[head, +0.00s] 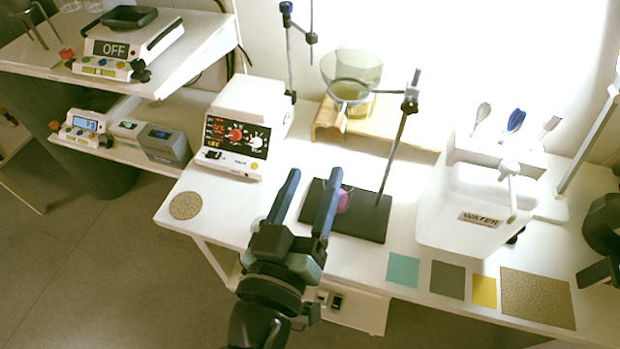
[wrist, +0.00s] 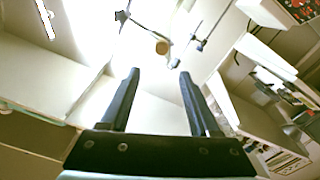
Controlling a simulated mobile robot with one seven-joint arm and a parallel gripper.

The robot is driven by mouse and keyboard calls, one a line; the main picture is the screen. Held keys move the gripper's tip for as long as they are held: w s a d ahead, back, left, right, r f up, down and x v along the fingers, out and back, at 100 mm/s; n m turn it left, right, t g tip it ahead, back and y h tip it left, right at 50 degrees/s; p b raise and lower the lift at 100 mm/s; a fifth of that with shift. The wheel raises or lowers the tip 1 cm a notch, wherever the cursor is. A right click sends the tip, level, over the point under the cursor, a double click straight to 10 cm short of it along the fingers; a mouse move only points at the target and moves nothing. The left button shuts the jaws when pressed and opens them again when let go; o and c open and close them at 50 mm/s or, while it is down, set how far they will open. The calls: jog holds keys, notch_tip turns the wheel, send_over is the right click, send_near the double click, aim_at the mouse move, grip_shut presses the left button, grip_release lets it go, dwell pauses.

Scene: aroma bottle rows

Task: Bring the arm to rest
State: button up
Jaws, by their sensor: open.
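My gripper (head: 309,196) is open and empty in the head view. Its two blue-grey fingers point up and away, in front of the white table (head: 215,210) and near the black stand base (head: 365,217). In the wrist view the gripper (wrist: 158,72) also shows open, with nothing between its fingers. A pinkish-purple thing (head: 344,201) shows by the right finger, partly hidden.
A white control box (head: 245,125) stands behind left. A clamp stand rod (head: 398,150) rises close to the right of my gripper. A white water container (head: 470,210), colored squares (head: 403,270) and a textured mat (head: 537,297) lie to the right. A round mat (head: 185,205) is at left.

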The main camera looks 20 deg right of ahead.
jog(key=w+a+r+t+y, duration=0.2)
jog(key=w+r+t, duration=0.1)
jog(key=r, duration=0.7)
jog(key=w+a+r+t+y, duration=0.1)
jog(key=w+a+r+t, duration=0.15)
jog(key=r, duration=0.65)
jog(key=s+a+r+n+t+y, duration=0.1)
jog(key=s+a+r+t+y, duration=0.1)
jog(key=r, duration=0.8)
jog(key=s+a+r+n+t+y+p, duration=0.1)
jog(key=s+r+t+y, duration=0.4)
jog(key=r, duration=0.6)
jog(key=shift+a+r, duration=0.3)
jog(key=shift+a, duration=0.45)
